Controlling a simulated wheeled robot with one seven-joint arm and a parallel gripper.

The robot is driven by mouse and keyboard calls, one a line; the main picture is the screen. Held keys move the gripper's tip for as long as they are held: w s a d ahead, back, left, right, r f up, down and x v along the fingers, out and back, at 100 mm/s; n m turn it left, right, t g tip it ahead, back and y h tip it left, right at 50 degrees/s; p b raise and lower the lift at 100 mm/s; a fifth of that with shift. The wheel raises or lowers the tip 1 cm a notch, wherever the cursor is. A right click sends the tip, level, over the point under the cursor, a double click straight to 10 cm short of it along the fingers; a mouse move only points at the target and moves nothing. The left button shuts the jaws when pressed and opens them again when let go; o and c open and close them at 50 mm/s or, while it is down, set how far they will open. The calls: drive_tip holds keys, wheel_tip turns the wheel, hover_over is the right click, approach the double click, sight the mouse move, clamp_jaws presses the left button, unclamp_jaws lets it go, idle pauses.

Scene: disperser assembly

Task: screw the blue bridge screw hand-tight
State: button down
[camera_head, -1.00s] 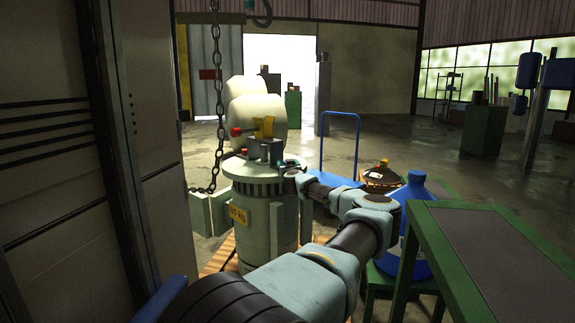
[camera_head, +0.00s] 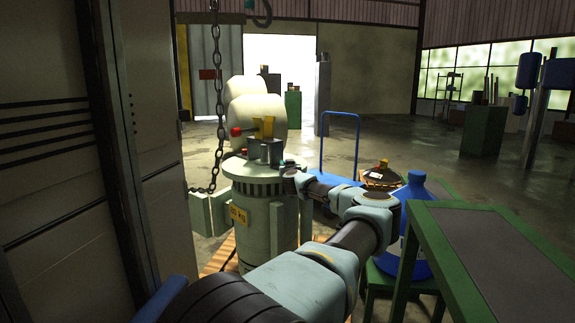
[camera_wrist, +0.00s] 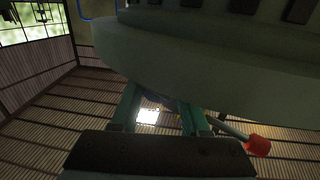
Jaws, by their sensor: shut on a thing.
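The pale grey-green disperser (camera_head: 265,225) stands at the middle of the head view, with a yellow label and a grey block with a yellow part on its lid. My gripper (camera_head: 282,164) is at the right edge of this lid, beside the block. In the wrist view, the two teal fingers of my gripper (camera_wrist: 163,108) reach up under a large curved grey-green rim (camera_wrist: 215,65). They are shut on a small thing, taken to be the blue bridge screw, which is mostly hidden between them. No clear blue surface of the screw shows.
A red knob on a rod (camera_wrist: 257,145) is close to the right finger in the wrist view. A blue jug (camera_head: 417,225) and a green table (camera_head: 480,250) stand right of my arm. A chain (camera_head: 217,120) hangs at the left. A blue trolley (camera_head: 340,165) stands behind.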

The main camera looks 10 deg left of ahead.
drive_tip(key=shift+a+r+m+h, duration=0.2)
drive_tip(key=shift+m+h, duration=0.2)
drive_tip(key=shift+h, duration=0.3)
drive_tip(key=shift+m+t+h, duration=0.3)
drive_tip(key=shift+m+h, duration=0.2)
drive_tip(key=shift+h, duration=0.1)
drive_tip(key=shift+d+m+h+p, duration=0.15)
drive_tip(key=shift+m+h+p, duration=1.25)
drive_tip(key=shift+h, duration=1.2)
drive_tip(key=shift+d+f+m+g+h, duration=0.1)
drive_tip(key=shift+m+g+h, duration=0.1)
drive_tip(key=shift+m+h, duration=0.55)
drive_tip(key=shift+d+f+m+g+h, duration=0.1)
drive_tip(key=shift+m+g+h, duration=0.1)
drive_tip(key=shift+m+h, duration=0.5)
drive_tip(key=shift+h, duration=0.35)
drive_tip(key=shift+c, duration=2.1)
unclamp_jaws()
